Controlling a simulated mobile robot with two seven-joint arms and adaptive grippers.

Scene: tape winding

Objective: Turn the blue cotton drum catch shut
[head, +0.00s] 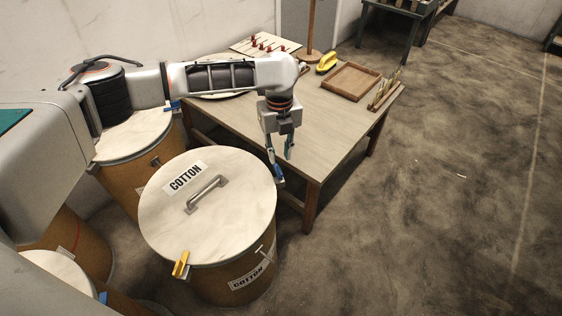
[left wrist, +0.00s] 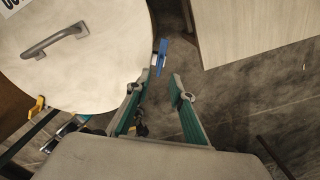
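The cotton drum (head: 207,208) has a pale round lid with a grey handle and a COTTON label. Its blue catch (head: 278,173) is on the rim at the right, and shows in the left wrist view (left wrist: 161,54) sticking out from the lid's edge. A yellow catch (head: 181,263) sits on the front rim. My left gripper (head: 279,158) points down at the blue catch. In the left wrist view its two teal fingers (left wrist: 158,82) are apart, with nothing between them, and the catch lies just beyond the tips. My right gripper is not in view.
A wooden table (head: 330,125) stands close behind the drum, its corner near my left gripper. It carries a wooden tray (head: 351,82) and a yellow-handled tool (head: 327,62). Other drums (head: 135,135) stand at the left. The floor at the right (head: 440,220) is mostly clear.

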